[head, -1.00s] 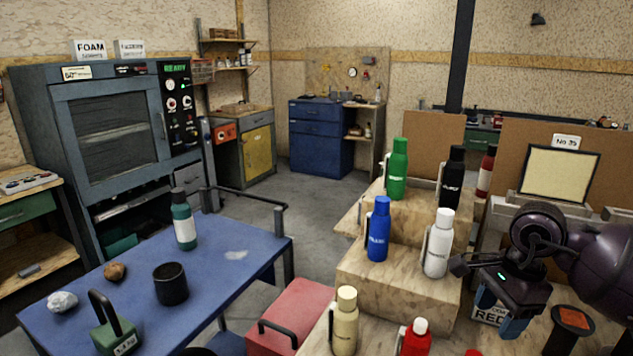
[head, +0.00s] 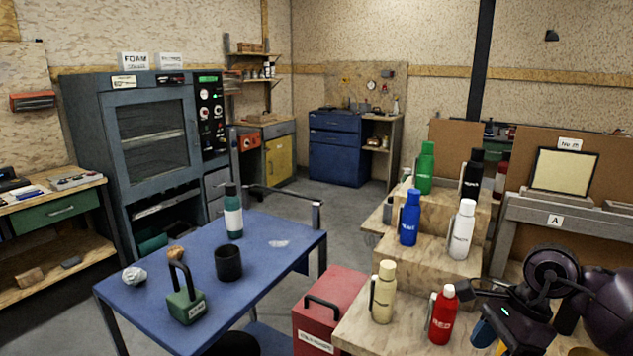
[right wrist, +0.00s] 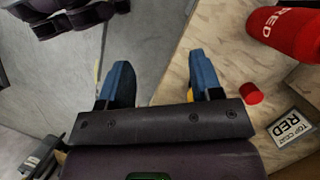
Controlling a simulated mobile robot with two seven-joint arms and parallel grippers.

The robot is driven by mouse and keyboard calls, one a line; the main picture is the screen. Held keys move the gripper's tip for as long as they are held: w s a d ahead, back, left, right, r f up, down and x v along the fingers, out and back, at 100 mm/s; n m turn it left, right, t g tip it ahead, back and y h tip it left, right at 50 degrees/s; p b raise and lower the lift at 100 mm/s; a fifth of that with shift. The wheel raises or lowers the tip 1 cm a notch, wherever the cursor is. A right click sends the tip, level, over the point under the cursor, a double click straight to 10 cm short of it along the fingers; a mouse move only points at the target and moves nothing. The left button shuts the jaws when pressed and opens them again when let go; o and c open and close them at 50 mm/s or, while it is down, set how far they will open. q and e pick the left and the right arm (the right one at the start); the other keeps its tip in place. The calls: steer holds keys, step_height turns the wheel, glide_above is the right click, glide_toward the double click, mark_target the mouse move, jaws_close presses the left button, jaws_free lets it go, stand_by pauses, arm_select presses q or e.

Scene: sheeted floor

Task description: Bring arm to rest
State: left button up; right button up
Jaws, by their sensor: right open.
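My right arm comes in from the right in the head view. Its gripper (head: 500,338) hangs low beside the stepped wooden stand, right of the red bottle (head: 442,314). In the right wrist view the two blue fingers of this gripper (right wrist: 158,85) are wide apart with nothing between them. The red bottle also shows there at the top right (right wrist: 288,30), clear of the fingers. My left gripper is in neither view.
The stepped stand (head: 425,263) holds several coloured bottles close to my right arm. A blue table (head: 265,268) with a teal bottle (head: 233,212), a black cup (head: 229,263) and a green weight (head: 186,305) stands left. A red box (head: 330,310) lies between. Grey floor is clear behind.

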steer(key=s+a+f+m+t+y, duration=0.1)
steer(key=s+a+m+t+y, duration=0.15)
steer(key=a+m+y, duration=0.4)
steer(key=s+a+f+m+t+y, duration=0.2)
steer(key=a+m+t+y, duration=0.2)
steer(key=a+m+y, duration=0.3)
steer(key=s+d+f+m+t+h, duration=0.1)
steer(key=d+f+m+t+h, duration=0.4)
steer(key=m, duration=0.9)
steer(key=s+d+f+m+t+h, duration=0.1)
steer(key=d+f+m+t+h, duration=0.45)
steer(key=m, duration=0.75)
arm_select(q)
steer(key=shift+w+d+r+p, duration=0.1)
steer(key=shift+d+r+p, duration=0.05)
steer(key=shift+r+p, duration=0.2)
arm_select(e)
steer(key=s+d+f+m+g+h, duration=0.1)
steer(key=s+f+m+g+h, duration=0.4)
steer(key=s+f+m, duration=0.6)
steer(key=shift+s+f+m+h, duration=0.25)
steer(key=shift+s+m+h, duration=0.35)
steer(key=shift+h, duration=0.4)
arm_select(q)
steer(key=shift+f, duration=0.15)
arm_select(e)
steer(key=shift+w, duration=0.1)
